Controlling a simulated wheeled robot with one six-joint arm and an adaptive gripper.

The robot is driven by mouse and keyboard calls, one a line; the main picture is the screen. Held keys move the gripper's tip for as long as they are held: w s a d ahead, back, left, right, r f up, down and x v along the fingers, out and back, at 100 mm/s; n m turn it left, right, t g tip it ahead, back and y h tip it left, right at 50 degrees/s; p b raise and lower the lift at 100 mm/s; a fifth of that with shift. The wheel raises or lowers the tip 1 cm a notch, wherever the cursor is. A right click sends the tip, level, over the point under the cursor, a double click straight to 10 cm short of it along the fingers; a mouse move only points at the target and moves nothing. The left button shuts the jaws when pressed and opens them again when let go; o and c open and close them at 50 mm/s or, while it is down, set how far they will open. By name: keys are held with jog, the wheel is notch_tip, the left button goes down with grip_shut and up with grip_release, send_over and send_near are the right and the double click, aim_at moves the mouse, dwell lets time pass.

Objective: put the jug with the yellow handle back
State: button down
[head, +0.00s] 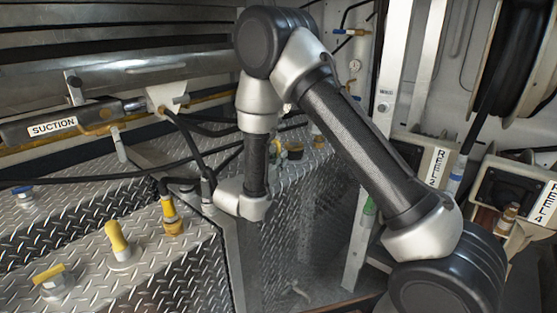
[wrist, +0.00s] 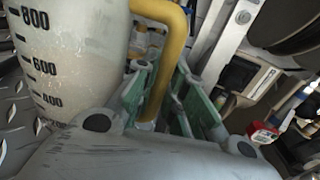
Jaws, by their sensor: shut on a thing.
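The jug (wrist: 75,60) is translucent white with black marks reading 800, 600 and 400. It fills the left of the wrist view, close to the camera, and its top is cut off. Its yellow handle (wrist: 178,45) runs down between the green-padded fingers of my gripper (wrist: 168,92). My gripper is shut on this handle. I cannot make out the jug or the fingers clearly in the head view, where my arm covers the middle. Whether the jug's base touches anything is hidden.
Diamond-plate decking (head: 75,235) with yellow-capped fittings (head: 118,240) lies at left. A SUCTION pipe (head: 55,128) and black hoses run above it. Panels marked REEL 2 (head: 437,167) and REEL 4 (head: 543,203) and a hose reel (head: 515,55) stand at right, beside pale posts.

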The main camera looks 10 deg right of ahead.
jog(key=c, duration=1.5)
grip_release()
